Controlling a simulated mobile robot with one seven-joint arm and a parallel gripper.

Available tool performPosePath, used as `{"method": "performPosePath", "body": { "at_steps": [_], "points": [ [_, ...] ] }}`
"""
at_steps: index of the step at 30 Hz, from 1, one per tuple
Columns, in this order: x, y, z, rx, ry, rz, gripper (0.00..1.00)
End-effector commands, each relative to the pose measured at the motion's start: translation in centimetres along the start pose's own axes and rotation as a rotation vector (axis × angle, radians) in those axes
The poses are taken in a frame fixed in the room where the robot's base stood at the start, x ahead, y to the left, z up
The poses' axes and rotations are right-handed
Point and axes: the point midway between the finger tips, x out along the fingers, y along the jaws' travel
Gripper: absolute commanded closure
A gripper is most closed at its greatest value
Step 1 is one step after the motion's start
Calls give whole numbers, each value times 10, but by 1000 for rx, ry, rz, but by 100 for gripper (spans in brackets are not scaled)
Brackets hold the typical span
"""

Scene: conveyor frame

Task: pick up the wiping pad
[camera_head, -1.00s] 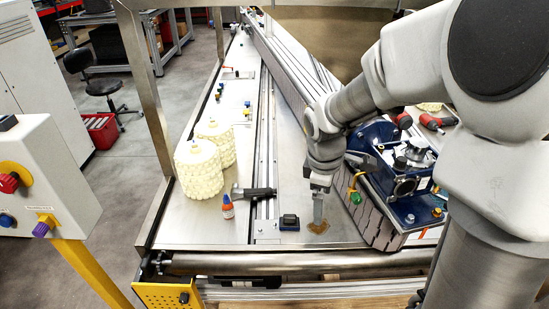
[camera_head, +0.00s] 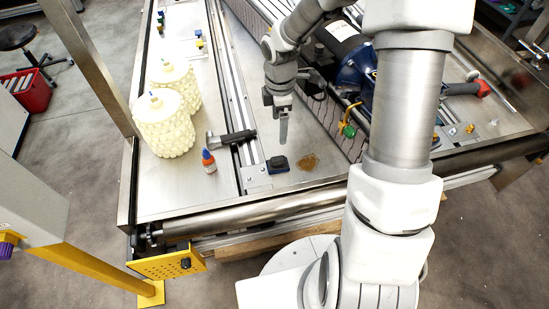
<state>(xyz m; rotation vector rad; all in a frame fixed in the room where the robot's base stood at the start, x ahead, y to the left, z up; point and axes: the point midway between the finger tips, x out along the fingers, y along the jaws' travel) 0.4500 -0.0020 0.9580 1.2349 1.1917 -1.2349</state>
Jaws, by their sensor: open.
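The wiping pad (camera_head: 278,164) looks like a small dark block with a raised top. It lies flat on the metal conveyor bed (camera_head: 335,178) near the front edge, just left of a brown stain (camera_head: 308,161). My gripper (camera_head: 284,141) points down just behind the pad in the picture, apart from it. It is seen nearly edge-on, so one finger mostly covers the other. It is open, with nothing visible between the fingers. Its exact height above the bed is hard to judge.
Two cream knobbly containers (camera_head: 164,128) stand farther left. A blue machine (camera_head: 355,75) is on the right. The front roller (camera_head: 235,213) bounds the bed.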

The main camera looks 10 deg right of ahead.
Motion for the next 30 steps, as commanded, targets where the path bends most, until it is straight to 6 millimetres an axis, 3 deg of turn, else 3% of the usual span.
{"method": "performPosePath", "body": {
  "at_steps": [15, 25, 30],
  "points": [
    [102, -1, -1, -1, 0, -5, 3],
    [128, -1, -1, -1, 0, -2, 3],
    [154, -1, -3, -1, 0, -5, 3]
  ]
}}
